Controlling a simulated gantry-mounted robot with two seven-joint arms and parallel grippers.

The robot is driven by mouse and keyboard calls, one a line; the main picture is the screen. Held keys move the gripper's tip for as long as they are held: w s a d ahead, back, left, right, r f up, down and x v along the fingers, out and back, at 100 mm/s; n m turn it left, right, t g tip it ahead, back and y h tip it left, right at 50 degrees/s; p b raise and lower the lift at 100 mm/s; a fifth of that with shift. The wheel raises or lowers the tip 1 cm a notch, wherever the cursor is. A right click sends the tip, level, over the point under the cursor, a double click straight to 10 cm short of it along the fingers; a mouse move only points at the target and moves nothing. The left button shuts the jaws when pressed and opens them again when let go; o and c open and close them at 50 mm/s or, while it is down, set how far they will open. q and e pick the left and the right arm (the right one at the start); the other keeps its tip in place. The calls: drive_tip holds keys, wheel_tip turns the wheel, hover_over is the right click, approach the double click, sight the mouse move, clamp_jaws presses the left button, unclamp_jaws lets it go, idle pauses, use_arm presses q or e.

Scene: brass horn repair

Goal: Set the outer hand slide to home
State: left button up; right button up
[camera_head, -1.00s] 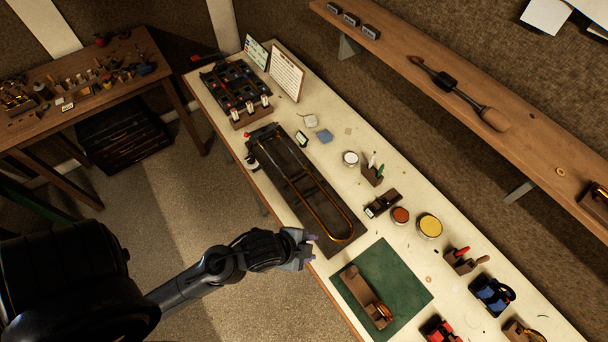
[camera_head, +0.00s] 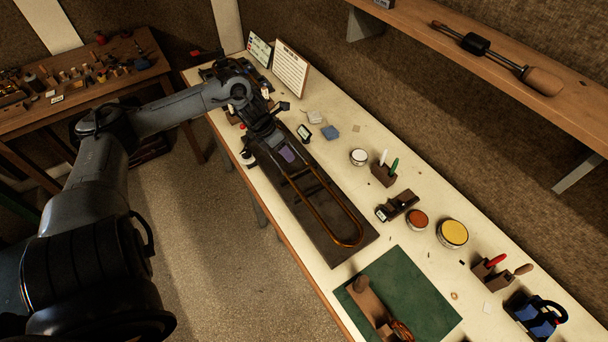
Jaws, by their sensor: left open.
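The outer hand slide (camera_head: 349,215) is a long brass U-shaped tube. It lies on a dark board (camera_head: 361,257) on the cream bench, its curved bow toward the lower right. My left gripper (camera_head: 282,149) is open over the upper-left part of the board, near the upper end of the slide's tubes. A purple patch shows at its tip. The hand and wrist hide that end of the slide, and I cannot tell whether the fingers touch a tube. My right gripper is not in view.
A green mat (camera_head: 422,297) with a wooden block lies below the board. A yellow-topped tin (camera_head: 453,233), an orange-topped tin (camera_head: 417,219) and a white-topped tin (camera_head: 358,157) stand to the right. A card stand (camera_head: 289,68) is at the back. A shelf (camera_head: 500,50) runs along the wall.

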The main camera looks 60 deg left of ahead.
use_arm(q)
drive_tip(key=shift+w+a+b+x, duration=0.1)
drive_tip(key=shift+w+b+x, duration=0.1)
drive_tip(key=shift+x, duration=1.6)
drive_tip(key=shift+w+a+b+x, duration=0.15)
drive_tip(key=shift+w+x, duration=0.05)
drive_tip(key=shift+x, duration=1.6)
drive_tip(key=shift+w+a+b+x, duration=0.1)
drive_tip(key=shift+w+b+x, duration=0.15)
drive_tip(key=shift+x, duration=1.55)
drive_tip(key=shift+r, duration=0.2)
clamp_jaws()
